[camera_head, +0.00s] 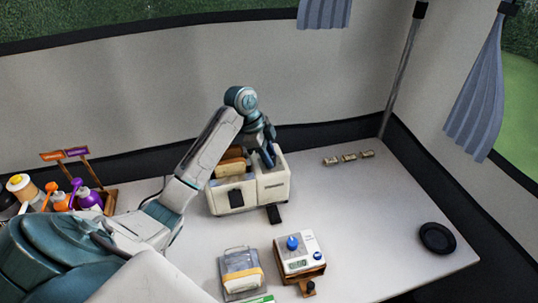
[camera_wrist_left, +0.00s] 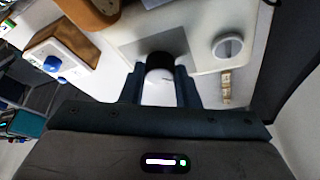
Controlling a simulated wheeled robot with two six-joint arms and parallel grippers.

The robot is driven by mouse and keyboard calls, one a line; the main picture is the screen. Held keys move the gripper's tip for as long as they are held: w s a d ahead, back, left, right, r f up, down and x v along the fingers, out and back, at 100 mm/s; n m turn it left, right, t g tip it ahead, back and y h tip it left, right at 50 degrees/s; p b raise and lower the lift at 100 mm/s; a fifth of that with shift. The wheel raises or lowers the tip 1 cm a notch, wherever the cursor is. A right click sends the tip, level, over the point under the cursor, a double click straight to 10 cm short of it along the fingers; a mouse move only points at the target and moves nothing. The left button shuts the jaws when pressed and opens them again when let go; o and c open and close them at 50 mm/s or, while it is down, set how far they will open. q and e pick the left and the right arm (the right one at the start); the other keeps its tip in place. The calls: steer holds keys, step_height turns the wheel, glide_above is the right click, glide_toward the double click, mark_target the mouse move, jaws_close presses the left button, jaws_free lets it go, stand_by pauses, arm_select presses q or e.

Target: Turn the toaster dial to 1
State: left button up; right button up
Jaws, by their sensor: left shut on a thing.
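The cream toaster (camera_head: 274,188) stands on the counter in the middle of the head view, with brown bread-like slices (camera_head: 229,163) in its left part. My left gripper (camera_head: 268,156) is at the toaster's far right side, pointing down. In the left wrist view the fingers (camera_wrist_left: 160,86) are shut on a pale round dial (camera_wrist_left: 159,87) with a dark part behind it, beside the toaster's panel (camera_wrist_left: 190,30). Another round pale dial (camera_wrist_left: 228,46) on that panel is free. The numbers on the dials cannot be read. The head view hides the dials. My right gripper is not in view.
A kitchen scale (camera_head: 304,247) with a blue knob and a clear-lidded box (camera_head: 240,270) stand in front of the toaster. A condiment rack (camera_head: 109,198) is at left. Three small items (camera_head: 348,158) lie at back right. A black dish (camera_head: 437,238) is at right.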

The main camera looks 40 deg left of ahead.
arm_select(q)
steer(key=shift+r+n+p, duration=0.2)
steer(key=shift+n+p, duration=0.1)
steer(key=shift+p, duration=0.2)
steer(key=n+t+y+p, duration=0.1)
steer(key=n+p, duration=0.2)
steer(key=p, duration=0.2)
steer(key=n+t+p, duration=0.1)
steer(key=n+p, duration=0.3)
steer(key=p, duration=0.2)
steer(key=shift+s+d+r+n+y, duration=0.1)
steer(key=shift+s+d+n+y, duration=0.1)
steer(key=shift+n+y, duration=0.15)
steer(key=shift+f+n+t+y+p, duration=0.2)
steer(key=shift+n+t+y+p, duration=0.25)
steer(key=shift+n+p, duration=0.55)
steer(key=o, duration=1)
steer(key=shift+c, duration=0.2)
steer(key=b+v, duration=0.2)
steer(key=v, duration=0.8)
steer(key=shift+r+b, duration=0.3)
steer(key=shift+r, duration=0.05)
